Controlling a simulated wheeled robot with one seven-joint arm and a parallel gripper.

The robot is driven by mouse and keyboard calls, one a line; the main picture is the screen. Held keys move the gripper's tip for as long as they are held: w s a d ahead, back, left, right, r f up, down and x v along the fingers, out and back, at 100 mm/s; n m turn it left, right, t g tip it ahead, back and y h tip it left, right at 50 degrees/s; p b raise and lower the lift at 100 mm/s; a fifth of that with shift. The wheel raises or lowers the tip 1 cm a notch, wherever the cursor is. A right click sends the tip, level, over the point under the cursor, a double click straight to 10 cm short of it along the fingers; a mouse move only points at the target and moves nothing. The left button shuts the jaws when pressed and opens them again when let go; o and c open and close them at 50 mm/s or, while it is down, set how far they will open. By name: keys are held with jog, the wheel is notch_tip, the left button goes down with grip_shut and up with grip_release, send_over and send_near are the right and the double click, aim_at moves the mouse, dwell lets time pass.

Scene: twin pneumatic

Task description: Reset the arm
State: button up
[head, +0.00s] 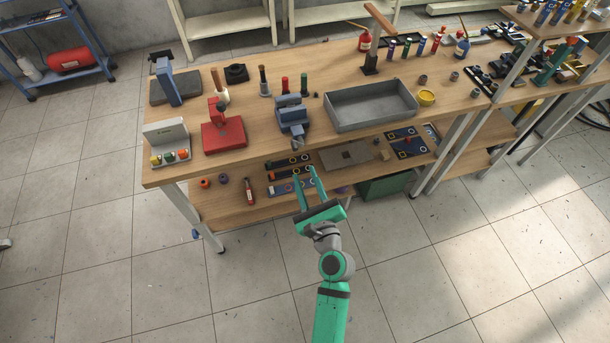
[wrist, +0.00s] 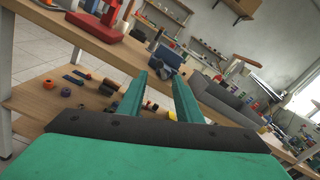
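My gripper (head: 306,188) is green with a dark palm. In the head view it is in front of the workbench (head: 222,174), its fingers reaching over the front of the lower shelf. In the wrist view my gripper (wrist: 165,88) shows its two green fingers apart, with nothing between them. My green arm (head: 333,300) extends up from the bottom of the head view. No held object shows in either view.
On the bench top stand a grey tray (head: 338,117), a blue vise (head: 292,118), a red press (head: 222,135) and several bottles. The lower shelf (head: 225,208) holds small parts and flat panels. The tiled floor (head: 150,280) in front is clear. A blue cart (head: 65,75) stands back left.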

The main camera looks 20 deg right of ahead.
jog(key=shift+d, duration=0.1)
dwell(0.3)
jog(key=s+a+f+n+g+h, duration=0.1)
jog(key=s+a+f+n, duration=0.25)
jog(key=s+n, duration=0.4)
jog(key=s+a+f+n+g+h, duration=0.1)
jog(key=s+a+f+n+g, duration=0.25)
jog(key=s, duration=0.65)
jog(key=s+a+r+n+t, duration=0.1)
jog(key=s+a+r+n, duration=0.2)
jog(key=s+n, duration=0.5)
jog(key=s+a+r+n+t+y, duration=0.1)
jog(key=s+r+n, duration=0.3)
jog(key=s+n, duration=0.4)
jog(key=a+n, duration=0.1)
jog(key=n, duration=0.3)
jog(key=shift+s+a, duration=0.2)
jog(key=shift+a, duration=0.2)
